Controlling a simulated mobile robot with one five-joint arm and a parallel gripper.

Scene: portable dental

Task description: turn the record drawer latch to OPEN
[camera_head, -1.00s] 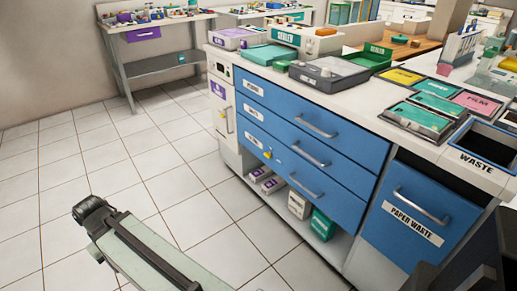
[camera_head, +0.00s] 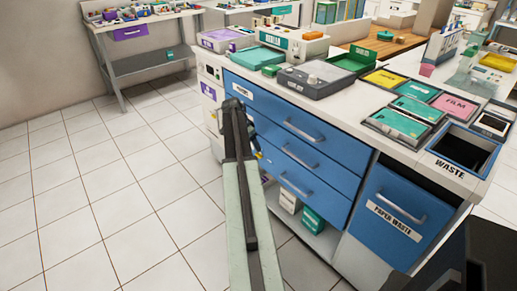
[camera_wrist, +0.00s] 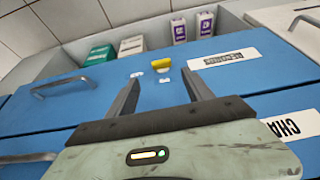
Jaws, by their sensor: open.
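The yellow record drawer latch (camera_wrist: 161,65) sits on the front of a blue drawer, seen upside down in the wrist view. Small white marks lie beside it, too small to read. A label (camera_wrist: 224,59) is on the same blue front, to the right of the latch. My gripper (camera_wrist: 160,90) is open, with its two dark fingers on either side of the latch's line and their tips just short of it in the picture. Whether they touch the drawer front, I cannot tell.
Metal handles (camera_head: 304,134) stick out from the blue drawers. An open shelf below holds boxes (camera_head: 289,197). A paper waste drawer (camera_head: 395,215) is at the right. The tiled floor (camera_head: 110,200) at the left is clear.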

